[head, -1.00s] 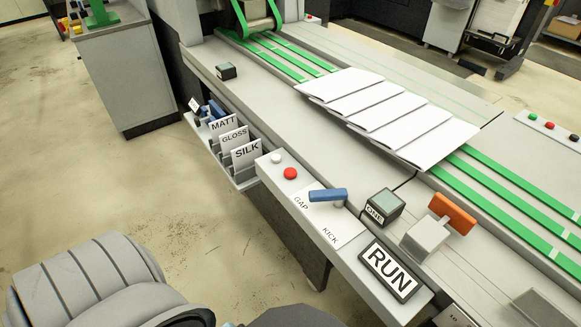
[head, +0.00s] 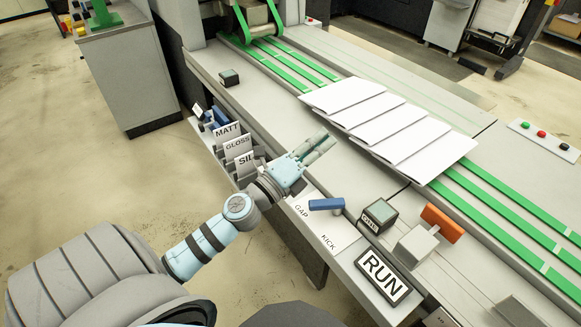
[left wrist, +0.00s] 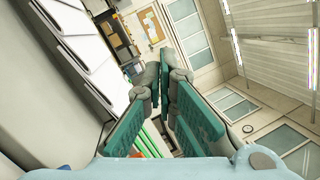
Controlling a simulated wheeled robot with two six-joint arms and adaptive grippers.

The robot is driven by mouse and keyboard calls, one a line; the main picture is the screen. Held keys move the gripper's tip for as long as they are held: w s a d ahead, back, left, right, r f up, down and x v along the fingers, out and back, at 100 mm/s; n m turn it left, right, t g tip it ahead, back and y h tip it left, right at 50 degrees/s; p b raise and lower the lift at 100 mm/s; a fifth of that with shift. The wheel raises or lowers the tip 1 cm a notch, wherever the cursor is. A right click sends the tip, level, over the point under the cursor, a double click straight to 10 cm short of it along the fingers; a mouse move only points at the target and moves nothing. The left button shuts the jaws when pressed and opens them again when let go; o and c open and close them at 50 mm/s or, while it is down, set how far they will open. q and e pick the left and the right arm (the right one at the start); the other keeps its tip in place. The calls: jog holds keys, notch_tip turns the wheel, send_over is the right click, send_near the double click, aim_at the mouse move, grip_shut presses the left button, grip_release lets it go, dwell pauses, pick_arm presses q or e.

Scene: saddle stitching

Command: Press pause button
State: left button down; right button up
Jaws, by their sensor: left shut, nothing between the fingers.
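My left gripper (head: 325,143) reaches over the machine's front ledge from the left. Its teal fingers are shut and empty, pointing up and right toward the stack of sheets, apart from it. The fingers also fill the middle of the left wrist view (left wrist: 166,82). No button in view carries a readable pause label. The gripper and wrist cover the ledge spot between the SILK card and the GAP label, where a white and a red button showed earlier. A panel at the far right has a green button (head: 525,126), a red button (head: 542,134) and a dark button (head: 564,146).
Near my gripper are the card rack (head: 238,147), the blue lever (head: 326,205) by GAP and KICK, the dark ONE block (head: 378,215), the orange handle (head: 442,222) and the RUN sign (head: 383,273). Overlapping white sheets (head: 390,120) lie on green belts. A small dark block (head: 229,77) stands further back.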

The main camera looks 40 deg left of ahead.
pick_arm(q)
jog(key=d+r+m+g+h, duration=0.1)
jog(key=d+m+g+h, duration=0.5)
jog(key=m, duration=0.8)
jog(key=a+f+m+g+y, duration=0.2)
jog(key=a+f+m+y, duration=0.1)
jog(key=a, duration=0.4)
jog(key=a+f+m+g+y, duration=0.3)
jog(key=a+f+m+y, duration=0.1)
jog(key=a, duration=0.3)
jog(key=shift+w+a+m+g+p, duration=0.15)
jog(key=shift+w+m+g+p, duration=0.2)
jog(key=shift+m, duration=0.45)
notch_tip(320, 180, down, 8)
jog(key=b, duration=0.5)
jog(key=shift+f+b, duration=0.5)
jog(key=shift+b, duration=0.1)
jog(key=shift+f+b, duration=0.4)
jog(key=shift+b, duration=0.15)
